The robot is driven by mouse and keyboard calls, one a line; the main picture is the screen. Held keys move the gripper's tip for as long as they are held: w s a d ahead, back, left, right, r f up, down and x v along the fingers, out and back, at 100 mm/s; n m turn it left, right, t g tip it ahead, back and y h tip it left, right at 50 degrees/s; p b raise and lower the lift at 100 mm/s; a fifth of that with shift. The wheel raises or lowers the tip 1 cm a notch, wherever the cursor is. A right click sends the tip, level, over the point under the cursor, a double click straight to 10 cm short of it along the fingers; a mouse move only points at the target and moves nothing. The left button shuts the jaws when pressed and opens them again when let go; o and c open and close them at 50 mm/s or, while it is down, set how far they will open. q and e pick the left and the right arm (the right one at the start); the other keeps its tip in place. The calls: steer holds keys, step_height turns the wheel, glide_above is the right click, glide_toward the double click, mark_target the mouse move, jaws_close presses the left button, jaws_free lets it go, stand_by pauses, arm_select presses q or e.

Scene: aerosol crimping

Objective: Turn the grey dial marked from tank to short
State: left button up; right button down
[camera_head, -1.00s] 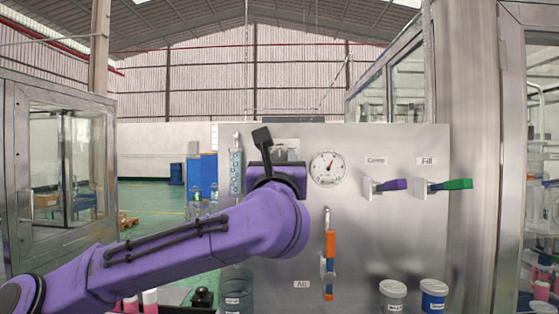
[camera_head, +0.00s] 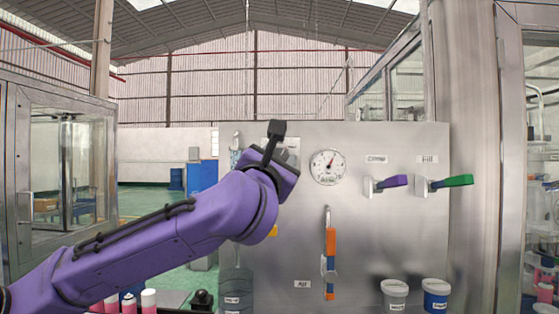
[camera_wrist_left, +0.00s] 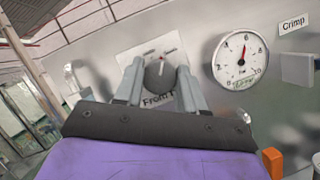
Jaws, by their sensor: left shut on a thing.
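The grey dial (camera_wrist_left: 158,78) sits on a white plate (camera_wrist_left: 128,58) on the metal panel, in the left wrist view. Lettering starting "From" shows below it, partly cut off by my gripper. A small red mark shows near the dial's upper edge. My left gripper (camera_wrist_left: 161,70) is shut on the dial, one finger on each side. In the head view my left wrist hides the dial; only part of its plate (camera_head: 292,146) shows. My right gripper is not in view.
A round pressure gauge (camera_head: 328,167) is just right of the dial. Further right are a purple-handled valve (camera_head: 394,182) and a green-handled valve (camera_head: 455,181). An orange lever (camera_head: 330,245) hangs below the gauge. White (camera_head: 394,293) and blue (camera_head: 435,293) tubs stand below.

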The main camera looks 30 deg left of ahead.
arm_select(q)
steer(key=shift+a+m+h, duration=0.1)
steer(key=shift+m+h, duration=0.5)
steer(key=shift+m, duration=1)
steer(key=shift+m+p, duration=0.3)
steer(key=o, duration=1.1)
steer(key=shift+c, duration=0.2)
steer(key=b+v, duration=0.5)
steer(key=v, duration=0.5)
steer(key=shift+s, duration=0.3)
